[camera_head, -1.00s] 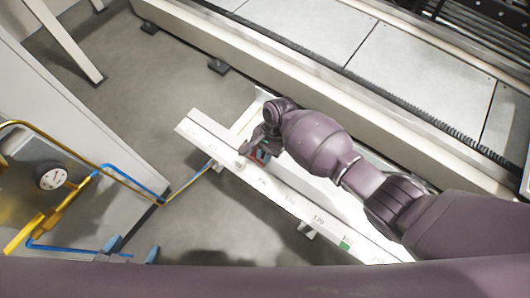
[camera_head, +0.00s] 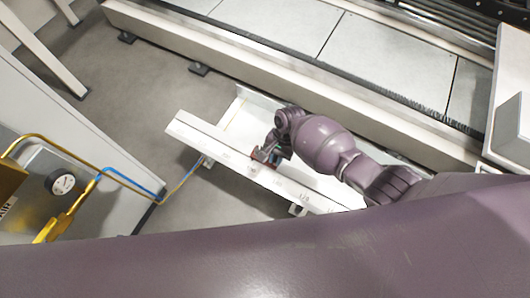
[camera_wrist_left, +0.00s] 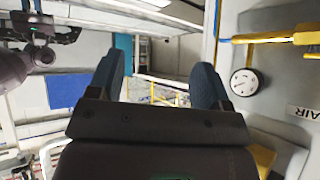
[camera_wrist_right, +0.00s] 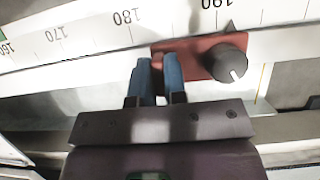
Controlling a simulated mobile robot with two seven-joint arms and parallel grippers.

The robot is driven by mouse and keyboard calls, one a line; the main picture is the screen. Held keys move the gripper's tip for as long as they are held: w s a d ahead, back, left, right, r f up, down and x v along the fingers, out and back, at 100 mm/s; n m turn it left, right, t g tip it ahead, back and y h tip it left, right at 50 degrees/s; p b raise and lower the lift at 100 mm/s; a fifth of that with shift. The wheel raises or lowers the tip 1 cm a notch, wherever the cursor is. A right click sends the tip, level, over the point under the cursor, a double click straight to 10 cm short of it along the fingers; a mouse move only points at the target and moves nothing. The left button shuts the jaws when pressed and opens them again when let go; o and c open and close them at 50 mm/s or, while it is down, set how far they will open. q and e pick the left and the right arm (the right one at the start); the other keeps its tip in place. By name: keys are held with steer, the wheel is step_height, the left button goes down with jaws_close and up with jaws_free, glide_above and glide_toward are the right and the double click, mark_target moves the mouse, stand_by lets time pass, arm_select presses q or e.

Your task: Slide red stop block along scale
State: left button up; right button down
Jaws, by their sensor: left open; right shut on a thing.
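The red stop block (camera_wrist_right: 196,57) with a black knob (camera_wrist_right: 227,64) sits on the white scale rail (camera_wrist_right: 60,58) in the right wrist view. In the head view my right gripper (camera_head: 266,152) is at the white rail (camera_head: 205,133) and largely covers the block. My left gripper (camera_wrist_left: 165,85) is open with nothing between its fingers, away from the rail.
A green mark (camera_wrist_right: 5,47) is at 160 on the scale. A pressure gauge (camera_head: 62,183) with yellow and blue pipes stands at the left. A long pale machine base (camera_head: 230,60) runs behind the rail. Grey floor (camera_head: 140,90) is clear at the rail's left end.

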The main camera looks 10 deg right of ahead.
steer(key=shift+s+d+r, duration=0.15)
steer(key=shift+s+d, duration=0.1)
steer(key=shift+d, duration=0.1)
arm_select(q)
steer(key=shift+s+a+f, duration=0.1)
steer(key=shift+s+f, duration=0.15)
steer(key=shift+s, duration=0.1)
arm_select(e)
steer(key=shift+s+d+f, duration=0.15)
steer(key=shift+s+f, duration=0.05)
steer(key=shift+s, duration=0.05)
steer(key=c, duration=1.2)
jaws_free()
arm_select(q)
steer(key=shift+w+r, duration=0.15)
steer(key=shift+w, duration=0.05)
arm_select(e)
steer(key=shift+o, duration=0.2)
steer(key=shift+w, duration=0.1)
steer(key=shift+r, duration=0.1)
